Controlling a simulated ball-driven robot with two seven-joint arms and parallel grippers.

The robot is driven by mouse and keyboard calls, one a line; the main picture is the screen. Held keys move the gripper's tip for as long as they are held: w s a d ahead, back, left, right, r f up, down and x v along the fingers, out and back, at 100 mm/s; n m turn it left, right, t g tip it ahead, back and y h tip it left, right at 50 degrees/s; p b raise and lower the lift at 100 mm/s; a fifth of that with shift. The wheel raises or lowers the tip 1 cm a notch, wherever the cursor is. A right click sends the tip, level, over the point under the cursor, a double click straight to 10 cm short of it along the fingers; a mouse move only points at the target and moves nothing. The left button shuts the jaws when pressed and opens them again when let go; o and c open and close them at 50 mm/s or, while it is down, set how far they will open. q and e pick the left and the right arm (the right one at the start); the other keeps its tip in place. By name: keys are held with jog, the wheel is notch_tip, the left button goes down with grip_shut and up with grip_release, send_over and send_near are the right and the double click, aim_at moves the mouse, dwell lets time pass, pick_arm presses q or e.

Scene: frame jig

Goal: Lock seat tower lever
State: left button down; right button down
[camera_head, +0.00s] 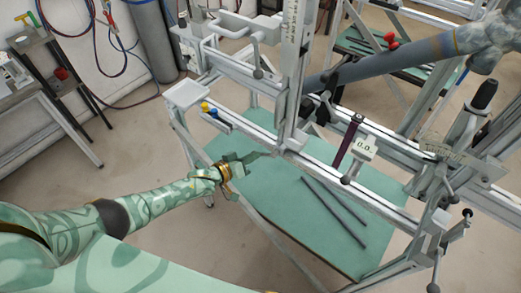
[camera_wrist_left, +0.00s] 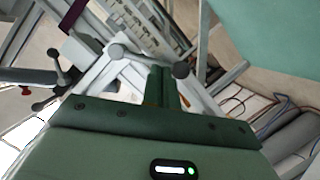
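An upright silver post with a scale (camera_head: 294,75) rises from the jig's long beam and looks like the seat tower. Dark clamp parts (camera_head: 322,108) sit at its right side near the foot. I cannot tell for sure which lever is the tower's. My left gripper (camera_head: 256,156) is left of and below the post's foot, in front of the beam, and appears apart from it. In the left wrist view its fingers (camera_wrist_left: 164,86) look together, with nothing visible between them. My right gripper is not in view.
The silver beam (camera_head: 375,198) crosses above a green tabletop (camera_head: 285,220) with two dark rods (camera_head: 335,212). A grey tube (camera_head: 400,62) crosses behind. Open floor lies at the left.

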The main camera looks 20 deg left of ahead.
pick_arm(q)
jog(key=shift+d+f, duration=0.2)
jog(key=shift+f, duration=0.15)
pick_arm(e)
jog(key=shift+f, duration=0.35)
pick_arm(q)
jog(key=shift+b, duration=0.35)
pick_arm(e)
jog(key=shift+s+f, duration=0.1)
